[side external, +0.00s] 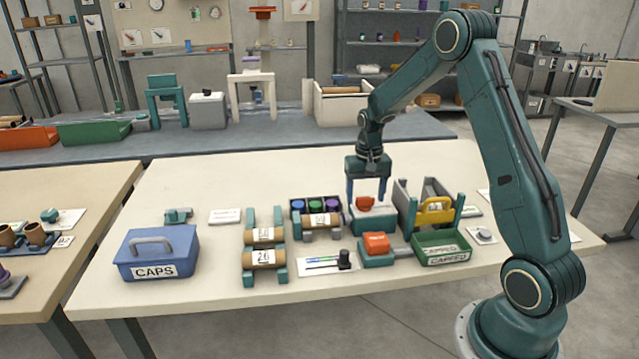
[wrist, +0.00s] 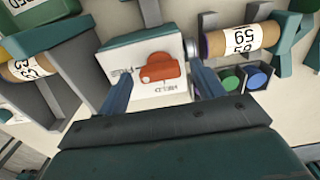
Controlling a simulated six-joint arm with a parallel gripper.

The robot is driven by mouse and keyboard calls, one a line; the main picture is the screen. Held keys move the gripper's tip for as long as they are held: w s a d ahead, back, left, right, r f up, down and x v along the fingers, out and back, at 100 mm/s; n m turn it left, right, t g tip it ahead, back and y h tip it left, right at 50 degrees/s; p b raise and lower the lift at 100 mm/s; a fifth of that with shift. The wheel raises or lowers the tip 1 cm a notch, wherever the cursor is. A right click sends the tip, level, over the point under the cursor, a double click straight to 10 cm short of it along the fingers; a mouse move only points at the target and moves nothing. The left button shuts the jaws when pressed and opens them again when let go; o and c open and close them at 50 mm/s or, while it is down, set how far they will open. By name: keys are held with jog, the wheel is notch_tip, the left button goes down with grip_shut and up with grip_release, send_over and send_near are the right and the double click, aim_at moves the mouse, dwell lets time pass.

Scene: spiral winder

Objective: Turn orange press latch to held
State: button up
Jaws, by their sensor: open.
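The orange press latch (side external: 365,203) is a small knob on top of a teal block (side external: 368,223) near the middle of the table. In the wrist view the latch (wrist: 160,68) sits on a white plate with small lettering beside it, too small to read surely. Its narrow end points left there. My gripper (side external: 367,193) hangs straight down over the block, open and empty. In the wrist view its two fingers (wrist: 162,88) stand on either side of the latch, with gaps between them and it. I cannot tell how far above the plate the fingertips are.
A second orange piece (side external: 376,243) sits on a teal base in front. A grey rack with a yellow handle (side external: 433,213) and a green bin (side external: 441,248) stand close right. Cap cups (side external: 316,206) and a labelled roll are close left. A blue CAPS box (side external: 157,252) is far left.

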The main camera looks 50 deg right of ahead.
jog(key=shift+f, duration=0.1)
jog(key=c, duration=1)
jog(key=shift+n, duration=0.4)
jog(key=n, duration=0.8)
jog(key=shift+n, duration=0.4)
jog(key=n, duration=0.4)
jog(key=shift+n, duration=2.2)
